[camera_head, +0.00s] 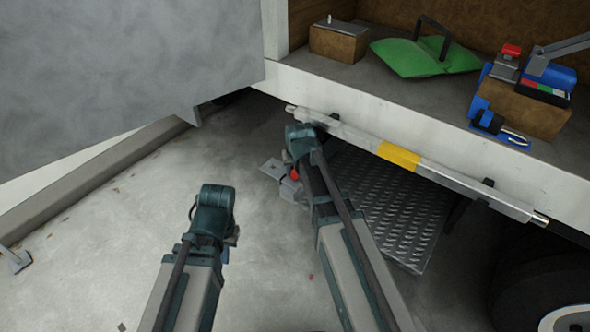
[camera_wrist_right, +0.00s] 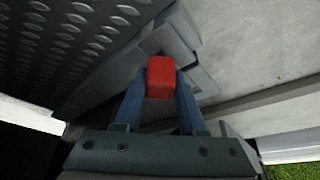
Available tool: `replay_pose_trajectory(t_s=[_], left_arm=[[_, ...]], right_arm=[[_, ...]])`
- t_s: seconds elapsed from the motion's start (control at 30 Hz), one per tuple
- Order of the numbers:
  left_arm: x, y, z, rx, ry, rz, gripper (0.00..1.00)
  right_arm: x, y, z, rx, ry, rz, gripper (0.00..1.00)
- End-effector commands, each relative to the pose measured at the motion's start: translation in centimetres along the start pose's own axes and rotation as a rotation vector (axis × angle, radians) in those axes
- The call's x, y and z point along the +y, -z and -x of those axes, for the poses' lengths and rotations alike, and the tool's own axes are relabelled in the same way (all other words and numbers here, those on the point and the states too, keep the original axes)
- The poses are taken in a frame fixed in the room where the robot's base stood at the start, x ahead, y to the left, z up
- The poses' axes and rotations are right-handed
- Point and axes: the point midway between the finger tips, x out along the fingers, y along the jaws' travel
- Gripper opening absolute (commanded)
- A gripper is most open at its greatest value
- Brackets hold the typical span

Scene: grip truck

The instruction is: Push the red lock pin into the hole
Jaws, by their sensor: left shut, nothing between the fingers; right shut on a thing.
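The red lock pin (camera_wrist_right: 160,77) shows as a red block between the two blue-grey fingertips of my right gripper (camera_wrist_right: 160,84) in the wrist view. My right gripper is shut on it. In the head view the red pin (camera_head: 294,174) is a small red spot beside my right arm, next to a grey metal bracket (camera_head: 272,169) at the corner of the tread plate. The hole is hidden, so I cannot tell how deep the pin sits. My left gripper (camera_head: 231,237) is shut and empty, mostly hidden behind its own wrist, apart from the pin.
A grey treaded step plate (camera_head: 395,205) hangs under the truck bed. A metal bar with a yellow band (camera_head: 399,156) runs above it. A box (camera_head: 338,42), green bag (camera_head: 425,56) and blue tools (camera_head: 553,78) lie on the bed.

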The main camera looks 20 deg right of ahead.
Motion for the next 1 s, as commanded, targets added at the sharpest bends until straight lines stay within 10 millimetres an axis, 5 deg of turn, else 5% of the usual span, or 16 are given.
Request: replay_pose_trajectory(t_s=[0.87,0.9,1.0], left_arm=[[0.12,0.06,-0.97,0.000,-0.001,-0.001,0.00],[0.12,0.06,-0.92,0.000,-0.001,-0.001,0.00],[0.12,0.06,-0.88,0.000,-0.001,-0.001,0.00]], right_arm=[[0.00,-0.37,-0.90,0.000,0.000,0.000,0.00],[0.00,-0.35,-0.86,0.000,0.000,0.000,0.43],[0.00,-0.34,-0.82,0.000,0.000,0.000,0.61]])
